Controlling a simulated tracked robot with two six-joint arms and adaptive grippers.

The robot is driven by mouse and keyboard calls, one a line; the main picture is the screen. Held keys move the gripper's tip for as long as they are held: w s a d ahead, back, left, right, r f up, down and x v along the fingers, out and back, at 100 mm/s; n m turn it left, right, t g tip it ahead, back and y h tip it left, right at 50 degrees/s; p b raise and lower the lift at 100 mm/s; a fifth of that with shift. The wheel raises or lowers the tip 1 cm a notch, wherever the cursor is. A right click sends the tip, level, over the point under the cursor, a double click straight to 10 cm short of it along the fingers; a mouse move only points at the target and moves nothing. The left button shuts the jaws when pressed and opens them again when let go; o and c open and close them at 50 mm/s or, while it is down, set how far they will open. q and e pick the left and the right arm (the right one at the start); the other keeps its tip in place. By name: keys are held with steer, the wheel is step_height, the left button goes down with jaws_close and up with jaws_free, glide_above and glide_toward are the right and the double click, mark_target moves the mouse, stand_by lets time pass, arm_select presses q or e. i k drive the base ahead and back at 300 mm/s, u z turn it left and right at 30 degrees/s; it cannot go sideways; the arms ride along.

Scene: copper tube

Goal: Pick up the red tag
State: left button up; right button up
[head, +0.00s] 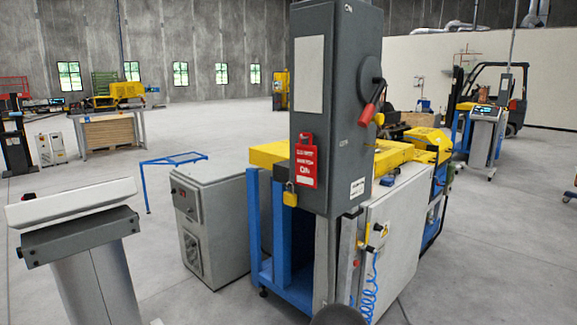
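The red tag (305,165) with white lettering hangs on the front face of a tall dark grey electrical cabinet (345,160), left of its middle. A yellow padlock (290,195) is at the tag's lower left; I cannot tell exactly how the two are joined. A lever with a red handle (370,108) is on the cabinet's right side, with a small yellow piece just below it. Neither of my grippers is in view. A dark rounded shape at the bottom edge is cut off and unclear.
A blue-framed machine with a yellow top (268,153) stands behind the cabinet. A light grey box (210,210) stands to its left, and a grey pedestal console (80,230) at front left. A blue coiled hose (368,285) hangs low at right. Floor shows between console and box.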

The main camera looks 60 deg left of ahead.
mark_target(305, 155)
steer(key=u, duration=1.05)
steer(key=i, duration=0.65)
steer(key=u, duration=0.2)
